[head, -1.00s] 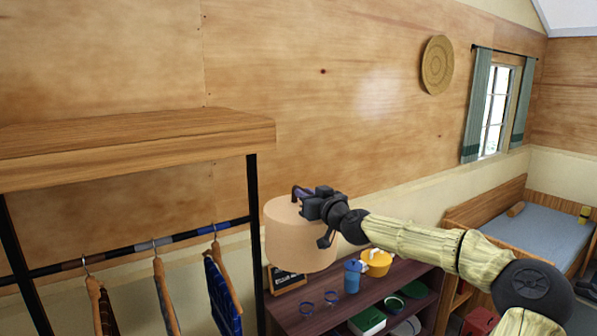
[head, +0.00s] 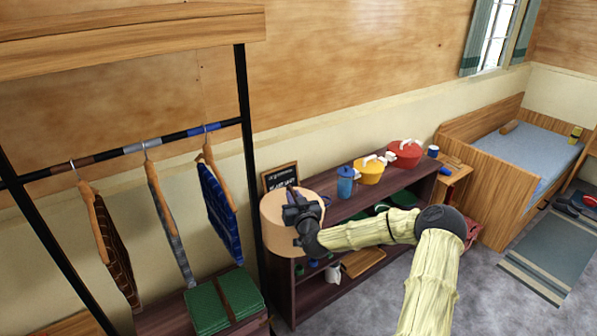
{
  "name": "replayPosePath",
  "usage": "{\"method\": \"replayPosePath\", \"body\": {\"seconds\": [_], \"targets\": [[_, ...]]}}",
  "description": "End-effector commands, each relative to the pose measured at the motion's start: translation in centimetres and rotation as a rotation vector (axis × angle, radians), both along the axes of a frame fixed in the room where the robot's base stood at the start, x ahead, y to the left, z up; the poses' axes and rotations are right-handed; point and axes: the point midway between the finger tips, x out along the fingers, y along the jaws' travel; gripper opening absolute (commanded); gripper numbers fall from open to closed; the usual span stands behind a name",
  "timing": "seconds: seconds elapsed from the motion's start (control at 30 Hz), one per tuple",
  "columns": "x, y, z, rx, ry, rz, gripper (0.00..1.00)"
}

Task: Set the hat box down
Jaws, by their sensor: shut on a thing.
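The hat box (head: 275,232) is a round, tan, drum-shaped box in the middle of the head view. My gripper (head: 303,215) is shut on its right side, near the top rim. The box is in front of the left end of a dark wooden shelf unit (head: 345,208). I cannot tell whether its underside touches the shelf top, as the box hides that part. The box looks about upright.
A small chalkboard sign (head: 281,178) stands behind the box. A blue bottle (head: 345,183), a yellow pot (head: 369,171) and a red pot (head: 404,154) line the shelf top to the right. A clothes rack (head: 246,150) with hung garments stands left.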

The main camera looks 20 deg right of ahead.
Motion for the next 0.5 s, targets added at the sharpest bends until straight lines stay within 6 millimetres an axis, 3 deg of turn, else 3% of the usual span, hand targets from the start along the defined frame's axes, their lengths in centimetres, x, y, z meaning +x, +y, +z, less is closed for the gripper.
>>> {"method": "replayPosePath", "body": {"seconds": [0.03, 0.1, 0.5], "targets": [[-0.4, 0.7, -2.2, 0.001, 0.001, 0.0, 0.0], [-1.1, 1.4, -4.5, 0.001, 0.002, -0.003, 0.0], [-7.0, 6.2, -16.9, 0.002, 0.002, 0.002, 0.0]]}}
